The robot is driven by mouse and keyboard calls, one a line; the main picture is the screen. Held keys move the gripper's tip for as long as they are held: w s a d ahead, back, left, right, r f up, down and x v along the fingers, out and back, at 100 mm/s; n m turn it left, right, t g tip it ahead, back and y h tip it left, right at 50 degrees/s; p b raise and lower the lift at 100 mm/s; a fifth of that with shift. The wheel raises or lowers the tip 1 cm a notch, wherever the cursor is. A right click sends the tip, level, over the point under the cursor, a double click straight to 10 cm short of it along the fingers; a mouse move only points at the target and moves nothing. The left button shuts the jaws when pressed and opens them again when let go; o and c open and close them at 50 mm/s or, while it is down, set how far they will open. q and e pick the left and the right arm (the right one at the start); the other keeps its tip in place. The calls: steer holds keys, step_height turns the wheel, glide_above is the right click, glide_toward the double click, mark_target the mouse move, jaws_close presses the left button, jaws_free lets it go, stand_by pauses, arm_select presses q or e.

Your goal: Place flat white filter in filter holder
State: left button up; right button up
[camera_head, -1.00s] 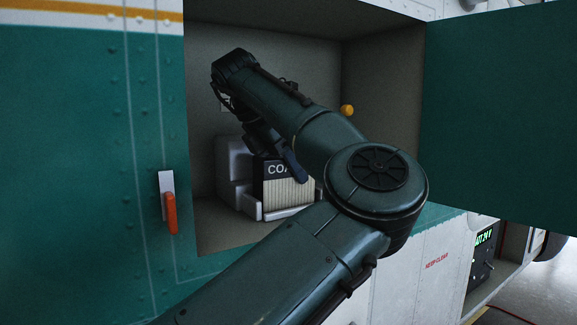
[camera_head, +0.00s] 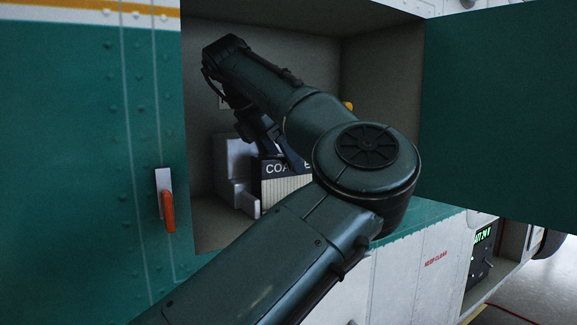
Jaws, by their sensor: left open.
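A pale pleated filter (camera_head: 283,189) with a dark top band lettered "COA…" stands upright inside the open compartment. It sits at a white block-shaped holder (camera_head: 240,190), seen to its left; my arm hides the filter's lower right and most of the holder's front. I cannot tell how fully the filter is seated. My left gripper (camera_head: 287,150) is open, pointing down just above and in front of the filter's top edge, partly hidden by my forearm. I cannot tell whether it touches the filter. My right gripper is not in view.
The compartment (camera_head: 385,110) is recessed in a green and white hull, its green door (camera_head: 500,110) swung open to the right. A yellow knob (camera_head: 348,106) shows on the back wall. A red handle (camera_head: 168,211) is left of the opening. My left arm crosses the opening.

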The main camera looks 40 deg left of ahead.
arm_select(q)
steer(key=v, duration=0.5)
steer(key=shift+s+r, duration=0.25)
